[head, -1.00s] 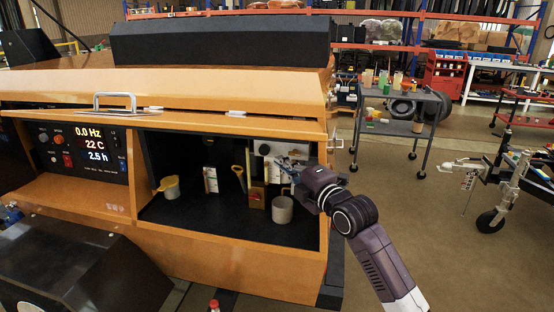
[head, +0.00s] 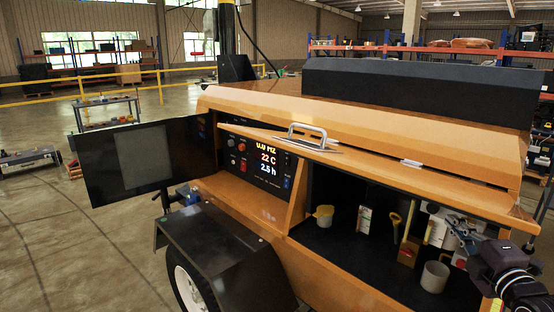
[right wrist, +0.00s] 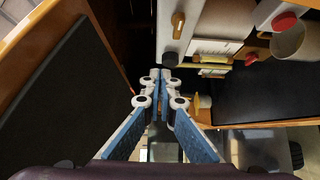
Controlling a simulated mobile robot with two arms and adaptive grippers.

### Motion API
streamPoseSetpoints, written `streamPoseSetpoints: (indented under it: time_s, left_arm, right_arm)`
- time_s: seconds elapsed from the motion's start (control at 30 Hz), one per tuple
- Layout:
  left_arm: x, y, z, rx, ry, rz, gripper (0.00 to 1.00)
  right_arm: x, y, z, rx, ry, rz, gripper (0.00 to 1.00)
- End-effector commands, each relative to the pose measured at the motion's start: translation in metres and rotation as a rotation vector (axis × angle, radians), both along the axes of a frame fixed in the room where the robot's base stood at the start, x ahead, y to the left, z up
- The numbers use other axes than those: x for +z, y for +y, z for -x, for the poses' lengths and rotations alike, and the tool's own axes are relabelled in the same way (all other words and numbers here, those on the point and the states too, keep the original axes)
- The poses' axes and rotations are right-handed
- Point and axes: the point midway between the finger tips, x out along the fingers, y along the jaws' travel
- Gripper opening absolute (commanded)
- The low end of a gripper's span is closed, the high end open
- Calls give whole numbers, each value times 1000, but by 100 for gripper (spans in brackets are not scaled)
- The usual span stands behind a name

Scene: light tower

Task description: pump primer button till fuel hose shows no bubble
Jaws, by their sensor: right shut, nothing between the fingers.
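A white panel (head: 439,231) is mounted inside the open orange compartment at the right. In the right wrist view, the panel (right wrist: 189,13) carries a dark round knob (right wrist: 169,61), perhaps the primer button, and an orange-brown lever (right wrist: 178,22). My right gripper (right wrist: 160,76) is shut and empty, its fingertips close to the dark knob; I cannot tell whether they touch. In the head view, my right gripper (head: 463,232) reaches into the compartment's right end and covers part of the panel. I cannot make out the fuel hose or any bubble. My left gripper is out of view.
The compartment floor holds a yellow cup (head: 323,216), a grey cup (head: 434,277) and a brown box (head: 408,250). A dark door (head: 104,173) stands open at the left. The raised orange lid (head: 390,163) overhangs the compartment.

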Motion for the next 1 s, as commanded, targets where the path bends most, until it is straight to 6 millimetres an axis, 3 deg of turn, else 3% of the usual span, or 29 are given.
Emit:
streamPoseSetpoints:
  time_s: [0.03,0.2,0.27,0.43,0.6,0.8,0.93,1.0]
  left_arm:
    - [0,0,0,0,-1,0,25]
    - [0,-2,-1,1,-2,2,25]
    - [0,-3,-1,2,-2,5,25]
    - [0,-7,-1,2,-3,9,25]
    - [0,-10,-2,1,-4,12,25]
    - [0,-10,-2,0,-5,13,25]
    - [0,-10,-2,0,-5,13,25]
    - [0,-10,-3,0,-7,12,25]
  right_arm:
    - [-38,20,5,16,80,-69,0]
    - [-148,80,42,-1,343,-342,0]
    - [-184,102,62,-30,436,-441,0]
    - [-269,158,140,-186,685,-726,0]
    - [-315,198,216,-392,850,-951,0]
    - [-339,229,290,-635,958,-1137,0]
    - [-345,244,333,-794,1000,-1234,0]
    - [-361,244,331,-817,1004,-1236,0]
